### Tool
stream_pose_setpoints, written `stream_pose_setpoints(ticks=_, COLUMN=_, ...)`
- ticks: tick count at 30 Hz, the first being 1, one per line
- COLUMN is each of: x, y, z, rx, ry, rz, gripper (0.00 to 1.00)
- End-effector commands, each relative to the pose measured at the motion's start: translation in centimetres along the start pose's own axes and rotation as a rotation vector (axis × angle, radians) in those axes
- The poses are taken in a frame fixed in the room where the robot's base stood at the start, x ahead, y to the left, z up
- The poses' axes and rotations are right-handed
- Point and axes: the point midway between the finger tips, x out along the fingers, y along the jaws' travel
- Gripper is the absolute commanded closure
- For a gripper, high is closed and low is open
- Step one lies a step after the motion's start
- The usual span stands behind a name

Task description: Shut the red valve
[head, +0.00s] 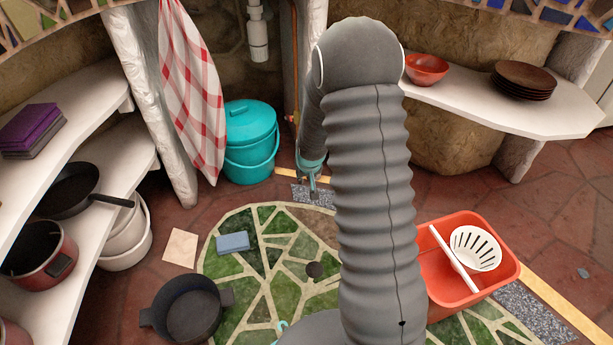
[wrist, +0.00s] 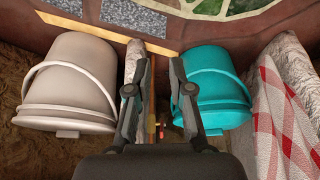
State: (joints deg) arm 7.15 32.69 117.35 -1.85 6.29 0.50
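In the wrist view a small red piece, apparently the red valve (wrist: 161,131), shows low between my gripper's fingers, beside a thin copper-coloured pipe (wrist: 151,108). Much of it is hidden, so its handle position cannot be told. In the head view a copper-coloured pipe (head: 294,90) runs down the back wall, with a small orange-red spot on it left of my arm. My gripper (wrist: 162,60) has its two dark fingers apart with nothing between the tips. In the head view my gripper (head: 312,190) points down in front of the wall.
A teal lidded bucket (head: 250,140) stands close left of my gripper; it also shows in the wrist view (wrist: 210,90). A pale bucket (wrist: 72,85) is on the other side. A checked cloth (head: 192,80) hangs nearby. A red basin (head: 465,280) and dark pot (head: 188,310) are on the floor.

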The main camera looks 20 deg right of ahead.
Motion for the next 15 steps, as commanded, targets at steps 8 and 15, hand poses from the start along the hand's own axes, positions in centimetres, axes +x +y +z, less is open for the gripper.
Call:
stream_pose_setpoints(ticks=8, x=-2.7, y=-0.2, z=1.0, rx=-0.003, ry=-0.046, rz=-0.001, gripper=0.79)
stream_pose_setpoints(ticks=15, x=-3.0, y=-0.2, z=1.3, rx=-0.003, ry=-0.056, rz=-0.001, gripper=0.79)
